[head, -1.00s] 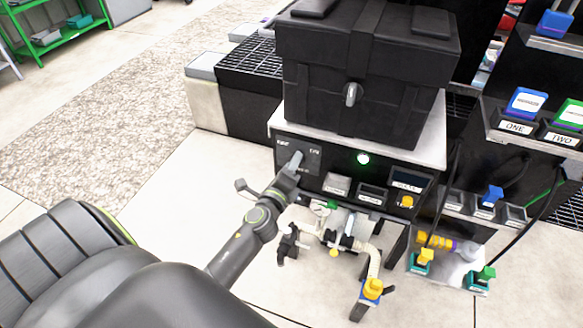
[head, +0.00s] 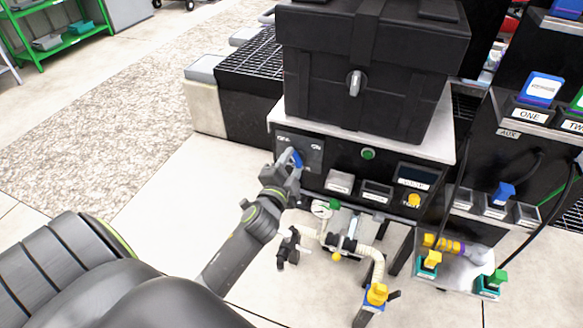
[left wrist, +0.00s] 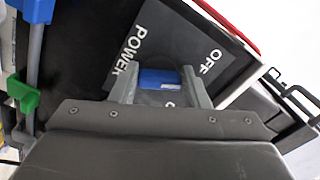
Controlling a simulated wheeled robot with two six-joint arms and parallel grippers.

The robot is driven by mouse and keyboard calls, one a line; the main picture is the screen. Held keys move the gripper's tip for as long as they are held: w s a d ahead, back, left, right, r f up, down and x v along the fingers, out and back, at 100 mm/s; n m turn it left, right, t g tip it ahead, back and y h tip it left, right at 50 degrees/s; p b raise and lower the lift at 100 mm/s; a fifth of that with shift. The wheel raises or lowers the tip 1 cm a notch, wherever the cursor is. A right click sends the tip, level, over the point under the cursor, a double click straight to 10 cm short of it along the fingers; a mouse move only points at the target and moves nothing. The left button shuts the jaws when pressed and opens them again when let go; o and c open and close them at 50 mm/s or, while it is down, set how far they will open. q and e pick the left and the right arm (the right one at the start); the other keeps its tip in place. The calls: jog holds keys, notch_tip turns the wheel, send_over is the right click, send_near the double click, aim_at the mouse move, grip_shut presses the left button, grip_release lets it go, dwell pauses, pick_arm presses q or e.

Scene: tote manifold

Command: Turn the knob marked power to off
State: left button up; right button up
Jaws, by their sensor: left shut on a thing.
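The power knob (head: 297,158) has a blue handle and sits on a dark plate at the left end of the black panel (head: 338,160). In the head view the plate has one label at its upper left and one at its upper right. The left wrist view shows the blue knob (left wrist: 160,78) between the fingers, with POWER (left wrist: 130,57) on one side and OFF (left wrist: 210,63) on another. My left gripper (head: 285,165) is shut on the knob. The fingers hide part of the knob, so its exact pointing is unclear. My right gripper is not in view.
A green lamp (head: 368,154) on the panel looks unlit. A black case (head: 370,80) stands on top of the panel's box. Pipes with a yellow-capped valve (head: 376,293) stand below. Another unit with coloured switches (head: 503,192) is at the right. Floor at the left is open.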

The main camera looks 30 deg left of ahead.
pick_arm(q)
jog(key=shift+f+n+b, duration=0.2)
jog(key=shift+n+b, duration=0.5)
jog(key=shift+n, duration=1)
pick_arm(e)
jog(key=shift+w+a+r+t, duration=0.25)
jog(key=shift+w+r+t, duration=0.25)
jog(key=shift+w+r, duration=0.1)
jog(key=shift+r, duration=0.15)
pick_arm(q)
jog(key=o, duration=1)
jog(key=shift+d+r, duration=0.1)
jog(key=shift+p+v, duration=0.9)
jog(key=shift+v, duration=7.85)
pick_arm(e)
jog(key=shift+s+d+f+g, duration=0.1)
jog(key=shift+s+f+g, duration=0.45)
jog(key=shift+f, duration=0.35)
pick_arm(q)
jog(key=shift+w, duration=0.1)
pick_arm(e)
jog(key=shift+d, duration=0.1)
